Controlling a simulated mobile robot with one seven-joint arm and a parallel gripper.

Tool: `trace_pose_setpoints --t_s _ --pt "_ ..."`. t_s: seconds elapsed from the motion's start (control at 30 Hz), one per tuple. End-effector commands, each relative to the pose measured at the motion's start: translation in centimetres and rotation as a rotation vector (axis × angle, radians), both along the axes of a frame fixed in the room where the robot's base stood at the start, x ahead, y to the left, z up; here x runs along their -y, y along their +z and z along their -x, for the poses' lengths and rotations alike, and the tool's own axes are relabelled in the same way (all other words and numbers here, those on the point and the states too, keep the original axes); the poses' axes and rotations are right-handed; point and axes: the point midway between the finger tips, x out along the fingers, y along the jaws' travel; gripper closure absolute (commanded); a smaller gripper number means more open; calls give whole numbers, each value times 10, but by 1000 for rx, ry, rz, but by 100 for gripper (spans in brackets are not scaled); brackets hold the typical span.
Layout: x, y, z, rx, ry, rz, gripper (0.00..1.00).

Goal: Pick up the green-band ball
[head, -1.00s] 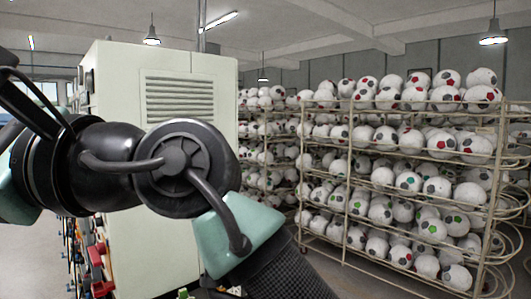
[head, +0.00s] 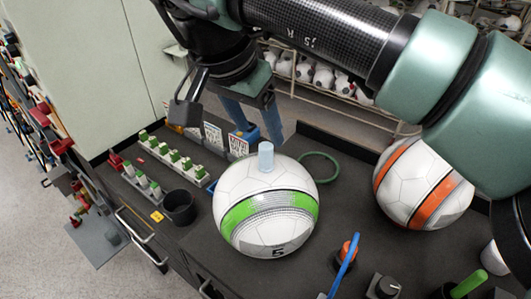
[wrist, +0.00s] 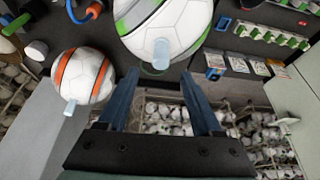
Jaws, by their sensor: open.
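The green-band ball (head: 250,190), white with a green band and grey dotted stripes, rests on the dark worktop (head: 215,250). A pale blue, see-through peg (head: 265,157) stands up from its top. In the wrist view the ball (wrist: 175,22) is at the top centre, beyond my fingertips, with its peg (wrist: 161,52) pointing towards me. My gripper (head: 257,128) is behind the ball in the head view, apart from it. Its two blue fingers are spread with nothing between them, as the wrist view (wrist: 160,75) also shows.
An orange-band ball (head: 411,172) sits to the right, partly behind my arm. A green ring (head: 333,168) lies between the balls. A black cup (head: 180,207) and green-topped blocks (head: 174,156) are at left.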

Motion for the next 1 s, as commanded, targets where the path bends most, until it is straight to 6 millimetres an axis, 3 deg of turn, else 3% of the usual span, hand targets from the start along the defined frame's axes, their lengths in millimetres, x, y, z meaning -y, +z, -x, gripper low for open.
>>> trace_pose_setpoints --t_s 0.37,0.6,0.9,1.0 --pt "7 -28 -10 -3 1 -5 34" --pt "14 -58 -20 -2 0 -5 34" --pt "15 -65 -22 2 2 -3 34" --pt "15 -65 -22 2 2 -3 48"
